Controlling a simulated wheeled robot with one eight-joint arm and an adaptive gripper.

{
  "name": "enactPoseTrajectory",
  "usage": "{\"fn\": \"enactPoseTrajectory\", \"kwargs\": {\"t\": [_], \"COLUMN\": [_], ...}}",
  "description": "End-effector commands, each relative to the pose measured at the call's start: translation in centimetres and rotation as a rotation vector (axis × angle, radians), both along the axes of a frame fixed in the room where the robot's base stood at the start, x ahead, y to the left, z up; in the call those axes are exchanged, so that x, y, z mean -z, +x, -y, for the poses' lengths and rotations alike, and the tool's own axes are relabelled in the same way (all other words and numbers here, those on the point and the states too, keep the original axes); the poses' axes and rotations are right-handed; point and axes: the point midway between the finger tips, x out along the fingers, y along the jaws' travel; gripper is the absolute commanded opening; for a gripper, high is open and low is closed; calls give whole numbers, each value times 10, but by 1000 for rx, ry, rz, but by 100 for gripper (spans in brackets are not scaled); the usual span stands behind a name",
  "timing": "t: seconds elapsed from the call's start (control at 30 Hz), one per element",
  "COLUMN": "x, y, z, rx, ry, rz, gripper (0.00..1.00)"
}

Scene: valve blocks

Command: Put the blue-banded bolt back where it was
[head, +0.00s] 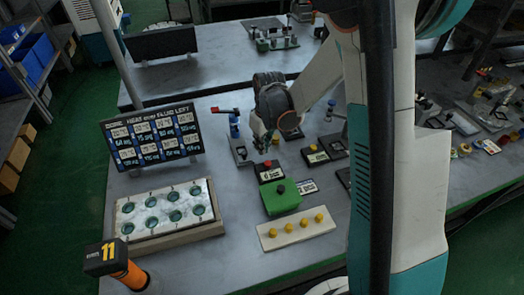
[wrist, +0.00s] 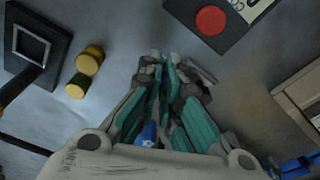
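My gripper (wrist: 163,62) points down over the table, with its fingertips together or nearly so. I see no bolt between the tips. A small blue patch with a white mark shows low between the fingers; I cannot tell what it is. In the head view my gripper (head: 265,143) hangs just behind the black box with the red button (head: 267,163). A yellow bolt with a green band (wrist: 83,73) lies left of the fingers in the wrist view. I cannot make out a blue-banded bolt. The white valve block (head: 165,232) has several green-ringed holes.
A labelled board (head: 152,136) stands behind the valve block. A green box with a dark knob (head: 282,199) and a white strip with several yellow knobs (head: 268,239) are in front of my gripper. A blue post with a red handle (head: 234,128) stands left of it. An orange-black post (head: 122,268) stands at the front left.

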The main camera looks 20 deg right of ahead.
Motion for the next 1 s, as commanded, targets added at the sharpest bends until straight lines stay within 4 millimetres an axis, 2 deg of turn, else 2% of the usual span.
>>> {"fn": "enactPoseTrajectory", "kwargs": {"t": [0.03,0.13,0.53,0.6,0.63,1.0], "x": [12,22,26,25,25,23], "y": [0,0,0,0,0,0], "z": [0,0,0,0,0,0], "rx": [0,0,0,0,0,0], "ry": [0,0,0,0,0,0], "rz": [0,0,0,0,0,0], "gripper": [0,0,0,21,25,25]}}
